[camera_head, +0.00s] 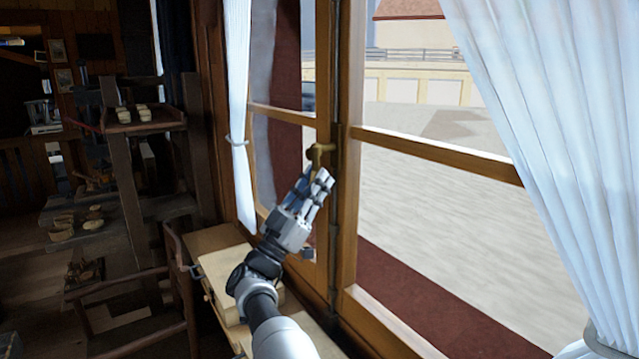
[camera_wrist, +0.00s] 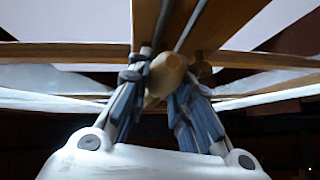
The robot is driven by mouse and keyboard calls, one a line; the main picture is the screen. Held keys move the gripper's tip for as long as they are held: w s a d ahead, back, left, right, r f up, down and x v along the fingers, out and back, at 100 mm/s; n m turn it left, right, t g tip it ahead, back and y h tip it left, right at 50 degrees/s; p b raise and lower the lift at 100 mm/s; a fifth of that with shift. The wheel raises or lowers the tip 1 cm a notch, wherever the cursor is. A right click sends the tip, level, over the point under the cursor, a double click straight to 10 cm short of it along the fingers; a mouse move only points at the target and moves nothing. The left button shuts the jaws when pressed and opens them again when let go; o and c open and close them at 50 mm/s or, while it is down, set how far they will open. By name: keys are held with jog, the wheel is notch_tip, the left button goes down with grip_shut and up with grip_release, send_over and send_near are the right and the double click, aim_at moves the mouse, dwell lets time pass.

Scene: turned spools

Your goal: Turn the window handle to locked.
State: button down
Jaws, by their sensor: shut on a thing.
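The window handle (camera_head: 319,152) is a brass-coloured fitting on the wooden frame where the window sashes meet. Its upper part shows above my gripper (camera_head: 322,178) in the head view; the rest is hidden behind the fingers. In the wrist view the rounded end of the handle (camera_wrist: 167,70) sits between the two fingers of my gripper (camera_wrist: 168,85), which are closed on it from both sides. The window (camera_head: 341,160) looks shut, with the sash frames close together. The handle's exact angle is hard to tell.
White curtains hang at the left (camera_head: 238,110) and right (camera_head: 545,130) of the window. A wooden desk (camera_head: 215,240) stands below the sill. A wooden chair (camera_head: 130,300) and shelves with small turned pieces (camera_head: 88,218) are at the left.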

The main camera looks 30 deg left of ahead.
jog(key=shift+r, duration=0.15)
jog(key=c, duration=1.4)
grip_release()
jog(key=shift+c, duration=0.2)
jog(key=v, duration=1.2)
